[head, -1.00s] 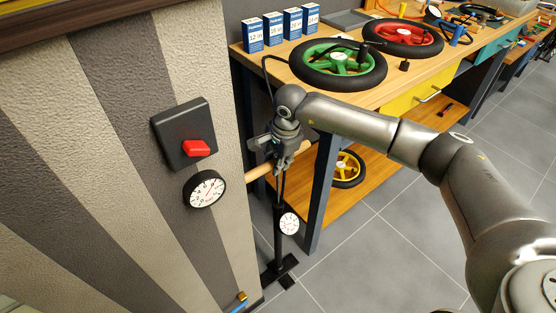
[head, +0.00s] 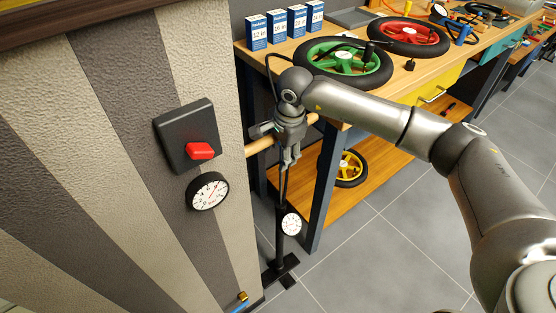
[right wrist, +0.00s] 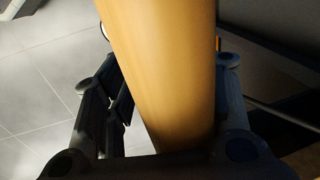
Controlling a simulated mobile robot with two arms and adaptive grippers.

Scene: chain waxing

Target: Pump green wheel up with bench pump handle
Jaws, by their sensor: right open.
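The green wheel (head: 345,62) with its black tyre lies flat on the bench top. The floor pump (head: 280,245) stands upright beside the bench, with a round gauge (head: 291,223) on its front. Its wooden handle (head: 261,146) is raised on a thin rod. My right gripper (head: 289,158) is at the handle's middle, pointing down, with its fingers either side of the handle. In the right wrist view the handle (right wrist: 165,65) runs between the open fingers. Whether they touch it is unclear. My left gripper is not in view.
A wall panel with a red switch (head: 200,151) and a gauge (head: 207,191) is close left of the pump. The bench leg (head: 325,185) is close right. Floor at right is clear.

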